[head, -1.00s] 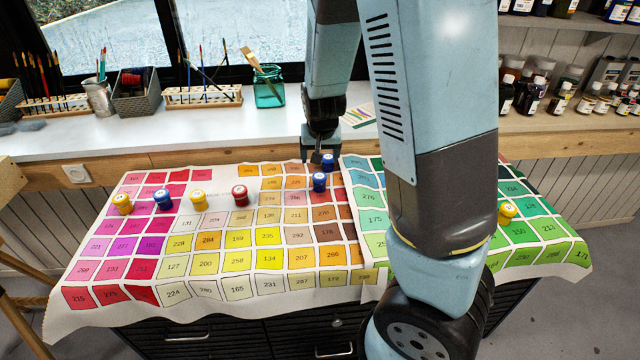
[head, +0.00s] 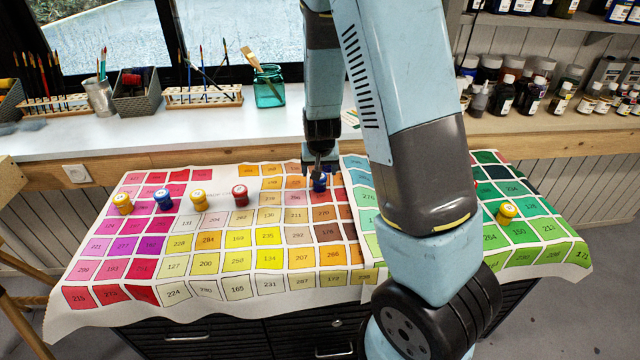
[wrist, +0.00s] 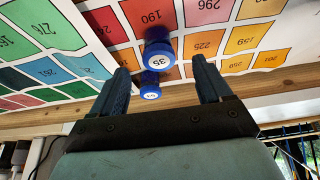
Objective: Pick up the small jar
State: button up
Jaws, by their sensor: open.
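Several small jars stand on the colour-chart cloth: a yellow jar (head: 122,204), a blue jar (head: 163,200), another yellow jar (head: 198,201), a red jar (head: 240,195), a blue jar (head: 321,184) and a yellow jar (head: 506,213) at the right. My gripper (head: 318,166) is open at the blue jar near the cloth's middle and partly covers it. Contact cannot be told.
The numbered cloth (head: 190,222) covers a drawer cabinet. Behind it, the white counter (head: 200,130) holds brushes, a grey basket (head: 137,92) and a teal glass jar (head: 268,88). Shelves of bottles (head: 535,95) stand at the right. The cloth's front left is clear.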

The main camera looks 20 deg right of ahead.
aim_at(320, 183)
jog(key=shift+w+x, duration=0.15)
jog(key=shift+x, duration=1.5)
jog(key=shift+w+x, duration=0.15)
jog(key=shift+x, duration=1.5)
jog(key=shift+d+r, duration=0.1)
jog(key=shift+d, duration=0.05)
jog(key=c, duration=1.2)
